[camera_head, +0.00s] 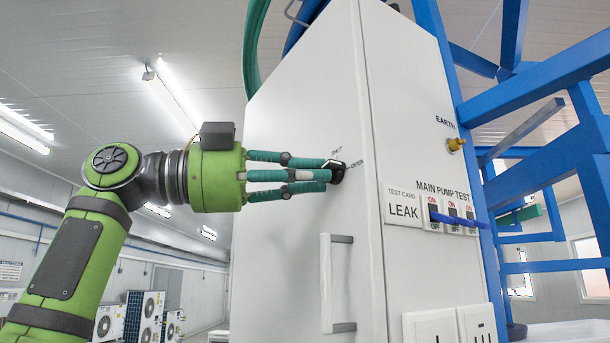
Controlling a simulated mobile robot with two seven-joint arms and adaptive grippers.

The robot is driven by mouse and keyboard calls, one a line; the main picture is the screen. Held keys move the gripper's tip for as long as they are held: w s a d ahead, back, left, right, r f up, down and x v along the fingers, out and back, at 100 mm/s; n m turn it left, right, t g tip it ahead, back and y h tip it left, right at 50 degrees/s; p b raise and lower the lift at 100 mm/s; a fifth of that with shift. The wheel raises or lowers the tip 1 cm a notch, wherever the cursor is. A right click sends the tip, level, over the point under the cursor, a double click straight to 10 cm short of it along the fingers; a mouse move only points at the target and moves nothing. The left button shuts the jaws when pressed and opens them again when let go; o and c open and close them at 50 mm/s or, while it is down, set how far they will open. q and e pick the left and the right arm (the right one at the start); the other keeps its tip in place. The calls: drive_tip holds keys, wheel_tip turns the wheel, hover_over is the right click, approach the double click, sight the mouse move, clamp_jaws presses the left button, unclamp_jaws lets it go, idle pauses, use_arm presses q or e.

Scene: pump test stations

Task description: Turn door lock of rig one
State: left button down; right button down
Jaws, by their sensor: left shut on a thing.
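The door lock (338,172) is a small black knob on the white cabinet door (290,120), with the marks SHUT above it and OPEN to its right. My left gripper (332,172) comes in from the left, and its teal fingers are closed around the knob. The fingers hide part of the knob, so I cannot tell exactly which mark it points to. The white door handle (327,283) is below the lock, apart from the gripper. My right gripper does not show.
The cabinet's right side carries a LEAK test card (404,208), switches (452,217) and a yellow earth terminal (456,144). A blue frame (540,85) stands at the right. Fan units (145,318) stand far off at lower left.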

use_arm(q)
drive_tip(key=shift+r+m+y, duration=0.2)
drive_tip(key=shift+m+y, duration=0.2)
drive_tip(key=shift+m, duration=0.7)
drive_tip(key=c, duration=1.4)
unclamp_jaws()
drive_tip(key=shift+c, duration=0.2)
drive_tip(key=shift+w, duration=0.1)
drive_tip(key=v, duration=1.1)
drive_tip(key=shift+a, duration=0.4)
